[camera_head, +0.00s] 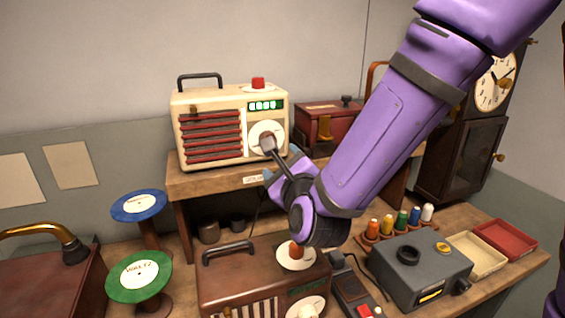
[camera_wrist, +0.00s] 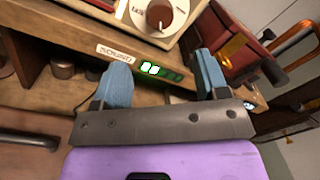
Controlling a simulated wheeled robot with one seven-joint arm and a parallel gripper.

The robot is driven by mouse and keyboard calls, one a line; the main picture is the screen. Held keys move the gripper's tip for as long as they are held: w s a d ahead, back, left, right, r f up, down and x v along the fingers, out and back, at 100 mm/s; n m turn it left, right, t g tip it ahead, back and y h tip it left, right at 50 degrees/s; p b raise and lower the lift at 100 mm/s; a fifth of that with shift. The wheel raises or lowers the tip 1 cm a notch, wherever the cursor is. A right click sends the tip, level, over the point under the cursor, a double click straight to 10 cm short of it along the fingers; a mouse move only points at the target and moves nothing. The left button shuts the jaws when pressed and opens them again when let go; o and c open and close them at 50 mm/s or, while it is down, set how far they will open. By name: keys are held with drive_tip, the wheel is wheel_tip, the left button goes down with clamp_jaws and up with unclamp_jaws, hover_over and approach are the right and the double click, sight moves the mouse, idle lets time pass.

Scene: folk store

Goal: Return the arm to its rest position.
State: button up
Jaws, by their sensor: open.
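My arm (camera_head: 385,125) is purple and reaches down from the upper right in the head view. My gripper (camera_head: 287,168) is in front of the shelf edge, just below the cream radio's dial. In the wrist view its two blue fingers (camera_wrist: 163,78) stand wide apart with nothing between them. The cream radio (camera_head: 215,125) stands upright on the shelf, with a lit green display and a red top knob. Its white dial (camera_wrist: 160,15) with a brown knob is beyond the fingers. The gripper appears apart from the radio.
Below my gripper stands a brown radio (camera_head: 228,280) with an orange knob. A grey box (camera_head: 415,275), colored spools (camera_head: 400,222) and a clock (camera_head: 465,140) are to the right. Green (camera_head: 138,278) and blue (camera_head: 138,205) discs stand left. The shelf edge (camera_wrist: 60,25) is close to the fingers.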

drive_tip(key=s+d+r+n+g+h, duration=0.1)
drive_tip(key=s+d+r+n+g, duration=0.15)
drive_tip(key=d+n, duration=0.4)
drive_tip(key=s+d+r+n+g, duration=0.25)
drive_tip(key=d+n+g, duration=0.2)
drive_tip(key=n, duration=0.35)
drive_tip(key=s+d+r+n+g+h, duration=0.2)
drive_tip(key=s+d+n+g, duration=0.3)
drive_tip(key=s+d+n, duration=0.5)
drive_tip(key=s+d+h, duration=0.1)
drive_tip(key=s+d, duration=0.4)
drive_tip(key=s, duration=0.3)
drive_tip(key=shift+s+d+r+g, duration=0.15)
drive_tip(key=shift+d+r+g, duration=0.15)
drive_tip(key=shift+r+g, duration=0.1)
drive_tip(key=shift+o, duration=0.3)
drive_tip(key=shift+n, duration=0.25)
idle(0.9)
